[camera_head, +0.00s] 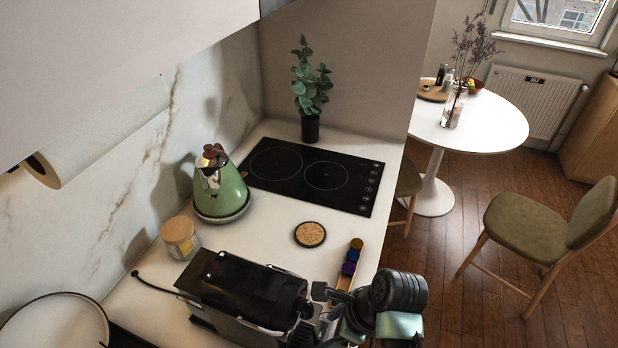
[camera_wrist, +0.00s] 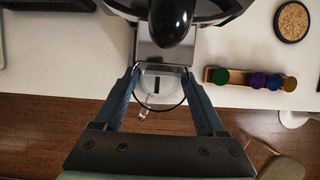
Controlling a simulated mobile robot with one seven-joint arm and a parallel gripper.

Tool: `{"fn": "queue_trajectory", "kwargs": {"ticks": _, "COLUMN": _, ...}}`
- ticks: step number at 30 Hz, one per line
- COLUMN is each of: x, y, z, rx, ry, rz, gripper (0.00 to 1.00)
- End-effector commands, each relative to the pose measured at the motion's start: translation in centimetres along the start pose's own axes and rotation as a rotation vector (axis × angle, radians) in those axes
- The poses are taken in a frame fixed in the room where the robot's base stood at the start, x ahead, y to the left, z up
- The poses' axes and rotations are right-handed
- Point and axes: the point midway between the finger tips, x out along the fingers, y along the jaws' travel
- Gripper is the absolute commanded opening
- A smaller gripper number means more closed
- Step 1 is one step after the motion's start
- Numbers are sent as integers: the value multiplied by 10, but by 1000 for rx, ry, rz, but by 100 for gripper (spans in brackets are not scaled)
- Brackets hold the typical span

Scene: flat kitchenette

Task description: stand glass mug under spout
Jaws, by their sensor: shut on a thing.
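The glass mug (camera_wrist: 160,98) is clear and seen from above as a thin round rim between my fingers in the wrist view. My gripper (camera_wrist: 161,73) is shut on it. The black coffee machine (camera_head: 245,288) stands on the near counter, and my gripper (camera_head: 322,302) is at its right, front side in the head view. The machine's black spout head (camera_wrist: 172,22) is at the top of the wrist view, with a grey metal part (camera_wrist: 165,50) below it. The mug is just out in front of these. In the head view I cannot make out the mug.
A wooden holder with coloured capsules (camera_wrist: 250,79) lies close right of my gripper. A round dark coaster (camera_head: 310,234), a green kettle (camera_head: 222,190) and a wooden-lidded jar (camera_head: 180,238) stand behind the machine. The cooktop (camera_head: 312,178) is farther back.

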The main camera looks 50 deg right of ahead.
Motion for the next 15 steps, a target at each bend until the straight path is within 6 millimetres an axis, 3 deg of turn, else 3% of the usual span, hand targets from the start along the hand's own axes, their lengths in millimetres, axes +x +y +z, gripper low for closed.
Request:
{"fn": "queue_trajectory", "kwargs": {"ticks": 8, "x": 16, "y": 1, "z": 43, "rx": -4, "ry": 2, "rz": 2, "gripper": 11}}
{"fn": "queue_trajectory", "kwargs": {"ticks": 15, "x": 34, "y": 3, "z": 30, "rx": 1, "ry": 8, "rz": 6, "gripper": 11}}
